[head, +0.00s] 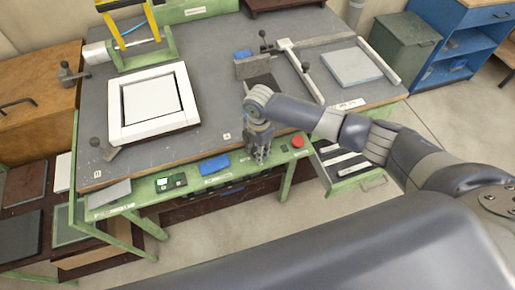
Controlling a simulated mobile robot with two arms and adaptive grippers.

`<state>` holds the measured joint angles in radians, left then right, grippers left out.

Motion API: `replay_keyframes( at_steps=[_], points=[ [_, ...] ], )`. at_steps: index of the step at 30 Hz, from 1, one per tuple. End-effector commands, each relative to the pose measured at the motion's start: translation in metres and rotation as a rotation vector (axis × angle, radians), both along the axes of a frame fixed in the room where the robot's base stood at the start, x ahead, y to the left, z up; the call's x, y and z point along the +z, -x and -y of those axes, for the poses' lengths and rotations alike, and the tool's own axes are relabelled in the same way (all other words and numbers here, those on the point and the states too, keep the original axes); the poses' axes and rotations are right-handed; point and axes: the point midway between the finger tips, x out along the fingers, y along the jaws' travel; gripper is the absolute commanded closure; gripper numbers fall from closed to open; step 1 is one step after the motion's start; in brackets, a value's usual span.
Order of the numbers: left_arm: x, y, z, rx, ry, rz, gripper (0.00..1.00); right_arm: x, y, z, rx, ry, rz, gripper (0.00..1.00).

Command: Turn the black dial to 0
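My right gripper (260,159) points down at the green front rail (226,171) of the bench, between a blue panel and a red button. Its fingers are small and dark here, and their gap cannot be made out. The black dial is not clearly visible; the gripper covers that part of the rail. I cannot tell whether the fingers touch anything. A small black control unit (171,182) with a light display sits further left on the rail. My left gripper is not in view.
The red button (297,141) is close right of the gripper, and the blue panel (214,165) is to its left. A white frame (181,118) lies on the grey bench top (214,70). Clamp bars (302,72) and a grey block (253,67) stand behind the gripper. An open drawer (352,172) juts out below right.

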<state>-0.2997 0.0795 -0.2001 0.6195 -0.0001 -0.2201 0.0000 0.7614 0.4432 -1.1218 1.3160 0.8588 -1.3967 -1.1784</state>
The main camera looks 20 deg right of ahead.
Motion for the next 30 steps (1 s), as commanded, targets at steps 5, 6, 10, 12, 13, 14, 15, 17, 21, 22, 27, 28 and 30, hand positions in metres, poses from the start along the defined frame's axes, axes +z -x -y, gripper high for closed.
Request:
replay_keyframes(
  at_steps=[5,6,10,12,13,14,15,17,21,22,27,28,30],
  points=[
    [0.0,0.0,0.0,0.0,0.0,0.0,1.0,0.001,-0.001,0.0,-0.001,-0.001,0.003,0.49],
    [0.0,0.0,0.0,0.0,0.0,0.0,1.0,0.001,-0.001,0.0,-0.001,-0.001,0.004,0.49],
    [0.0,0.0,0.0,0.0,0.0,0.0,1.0,0.002,-0.002,-0.001,-0.001,-0.002,0.006,0.49],
    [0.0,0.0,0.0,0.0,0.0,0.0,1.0,0.002,-0.003,-0.001,-0.001,-0.003,0.007,0.49],
    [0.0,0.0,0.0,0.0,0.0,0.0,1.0,0.002,-0.003,-0.001,-0.001,-0.003,0.007,0.49],
    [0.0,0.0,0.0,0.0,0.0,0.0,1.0,0.002,-0.003,-0.001,-0.001,-0.003,0.007,0.49],
    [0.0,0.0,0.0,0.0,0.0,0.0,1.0,0.002,-0.003,-0.001,-0.001,-0.003,0.008,0.49],
    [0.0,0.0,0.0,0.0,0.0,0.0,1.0,0.002,-0.003,-0.001,-0.001,-0.003,0.01,0.49],
    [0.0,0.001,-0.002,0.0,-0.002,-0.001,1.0,0.004,-0.004,-0.001,-0.001,-0.003,0.012,0.49],
    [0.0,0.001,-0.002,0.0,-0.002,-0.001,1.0,0.005,-0.004,-0.001,-0.001,-0.005,0.012,0.49],
    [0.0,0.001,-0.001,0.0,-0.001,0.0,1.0,0.022,-0.004,-0.001,-0.001,-0.005,0.013,0.49],
    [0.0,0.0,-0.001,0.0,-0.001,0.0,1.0,0.026,-0.003,0.0,-0.001,-0.005,0.012,0.49],
    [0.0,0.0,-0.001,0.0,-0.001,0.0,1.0,0.037,-0.002,0.0,-0.001,-0.003,0.011,0.49]
  ],
)
